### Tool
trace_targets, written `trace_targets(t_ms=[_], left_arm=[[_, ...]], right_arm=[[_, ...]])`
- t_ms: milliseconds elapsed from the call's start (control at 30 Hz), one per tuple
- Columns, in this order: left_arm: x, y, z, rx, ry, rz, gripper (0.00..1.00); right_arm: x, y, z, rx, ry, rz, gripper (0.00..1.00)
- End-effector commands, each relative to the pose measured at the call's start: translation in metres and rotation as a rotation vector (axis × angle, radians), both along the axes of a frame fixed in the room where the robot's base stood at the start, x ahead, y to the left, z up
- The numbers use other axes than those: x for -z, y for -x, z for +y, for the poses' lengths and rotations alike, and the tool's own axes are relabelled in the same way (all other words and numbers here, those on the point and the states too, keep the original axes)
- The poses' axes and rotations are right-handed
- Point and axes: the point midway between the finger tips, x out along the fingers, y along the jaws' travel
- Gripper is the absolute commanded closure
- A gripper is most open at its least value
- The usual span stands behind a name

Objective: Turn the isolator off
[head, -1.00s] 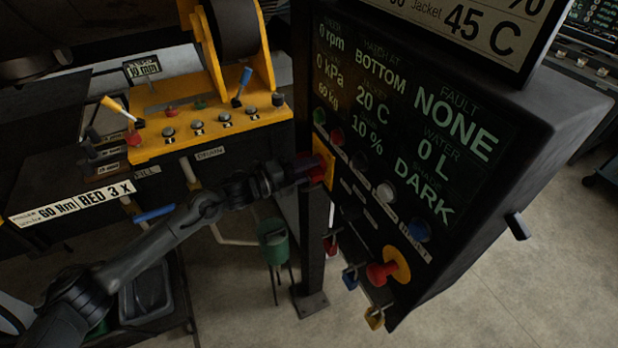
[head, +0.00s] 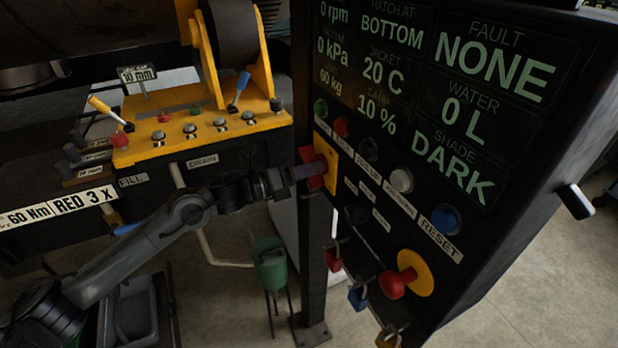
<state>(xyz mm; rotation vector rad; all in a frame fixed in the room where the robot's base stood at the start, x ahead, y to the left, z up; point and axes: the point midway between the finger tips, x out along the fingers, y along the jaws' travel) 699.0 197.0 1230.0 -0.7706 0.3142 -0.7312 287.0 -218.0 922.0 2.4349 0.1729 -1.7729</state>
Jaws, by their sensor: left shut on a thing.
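The isolator, a red handle (head: 308,157) on a yellow plate (head: 326,150), is on the left edge of the dark control panel (head: 385,195) in the head view. My left gripper (head: 305,174) comes in from the left and is shut on the red handle. The fingers cover part of the handle, so its exact angle is hard to tell. The panel screen reads 0 rpm, 0 kPa, FAULT NONE and SHADE DARK. My right gripper is out of view.
Several coloured buttons, including a blue reset (head: 446,219), line the panel. A red mushroom knob on a yellow disc (head: 414,272) sits lower down. Red, blue and yellow padlocks hang below.

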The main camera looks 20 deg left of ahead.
Motion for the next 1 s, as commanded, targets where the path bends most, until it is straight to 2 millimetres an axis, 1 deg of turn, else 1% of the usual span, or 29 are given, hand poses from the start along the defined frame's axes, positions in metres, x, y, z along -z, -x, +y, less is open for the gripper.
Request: trace_targets(t_ms=[33,133,600,633,733,767,1000], left_arm=[[0.0018,-0.0002,0.0005,-0.001,-0.01,-0.009,1.0],[0.0009,-0.0004,0.0005,-0.001,-0.023,-0.022,1.0],[0.0,-0.0003,0.0005,-0.001,-0.033,-0.031,1.0],[0.0,-0.0003,0.0005,-0.001,-0.032,-0.03,0.67],[0.0001,-0.0003,0.0004,-0.001,-0.032,-0.03,0.51],[0.0001,-0.0003,0.0004,-0.001,-0.032,-0.03,0.49],[0.0002,-0.0002,0.0004,0.0,-0.031,-0.03,0.49]], right_arm=[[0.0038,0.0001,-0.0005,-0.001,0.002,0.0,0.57],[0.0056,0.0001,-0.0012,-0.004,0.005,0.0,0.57],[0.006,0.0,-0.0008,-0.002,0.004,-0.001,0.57],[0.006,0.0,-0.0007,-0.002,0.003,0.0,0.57],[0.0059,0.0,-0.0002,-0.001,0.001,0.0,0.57],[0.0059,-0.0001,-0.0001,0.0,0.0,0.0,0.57],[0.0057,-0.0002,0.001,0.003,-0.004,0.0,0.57]])
